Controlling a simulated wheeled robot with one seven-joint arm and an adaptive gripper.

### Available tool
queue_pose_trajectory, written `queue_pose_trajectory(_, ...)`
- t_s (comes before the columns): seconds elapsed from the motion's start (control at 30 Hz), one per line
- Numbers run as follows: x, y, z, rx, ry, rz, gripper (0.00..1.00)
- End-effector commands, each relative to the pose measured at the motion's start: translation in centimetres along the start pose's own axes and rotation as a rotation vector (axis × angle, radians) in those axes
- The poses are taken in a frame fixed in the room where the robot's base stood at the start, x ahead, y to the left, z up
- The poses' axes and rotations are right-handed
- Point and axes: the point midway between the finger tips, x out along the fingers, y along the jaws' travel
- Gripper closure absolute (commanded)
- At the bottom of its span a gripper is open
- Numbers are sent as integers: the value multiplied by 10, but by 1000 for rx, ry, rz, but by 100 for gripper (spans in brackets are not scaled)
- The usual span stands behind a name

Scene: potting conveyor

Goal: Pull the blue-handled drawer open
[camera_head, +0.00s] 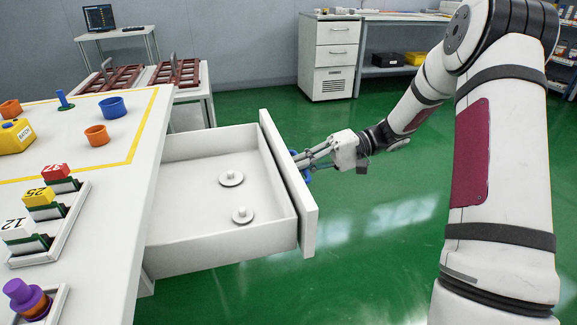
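The drawer (180,262) is white and stands well out from the right side of the white table. Its front panel (289,182) faces right. Two grey discs with knobs, one further back (231,178) and one nearer (243,215), lie on its floor. My gripper (303,163) is at the outer face of the front panel, at the handle. Small bits of the blue handle (307,177) show by the fingers. The fingers look close together around it, but the panel and the fingers hide most of the handle, so I cannot tell whether they grip it.
The white table (110,225) carries a yellow box (15,136), a blue pot (113,107), orange pots (97,135) and a rack of numbered blocks (60,225). A white cabinet (330,60) stands at the back. The green floor right of the drawer is clear.

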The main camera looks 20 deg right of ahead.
Motion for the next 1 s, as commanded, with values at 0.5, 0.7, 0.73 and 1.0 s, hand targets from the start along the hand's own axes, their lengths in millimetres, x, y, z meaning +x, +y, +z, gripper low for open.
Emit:
queue_pose_trajectory(0.5, -2, 2, 0, 1, 0, 1, 71)
queue_pose_trajectory(0.7, -2, 1, 0, 0, 0, 1, 71)
queue_pose_trajectory(0.73, -2, 1, 0, 0, 0, 0, 71)
queue_pose_trajectory(1.0, -21, 1, -1, -2, 4, 0, 71)
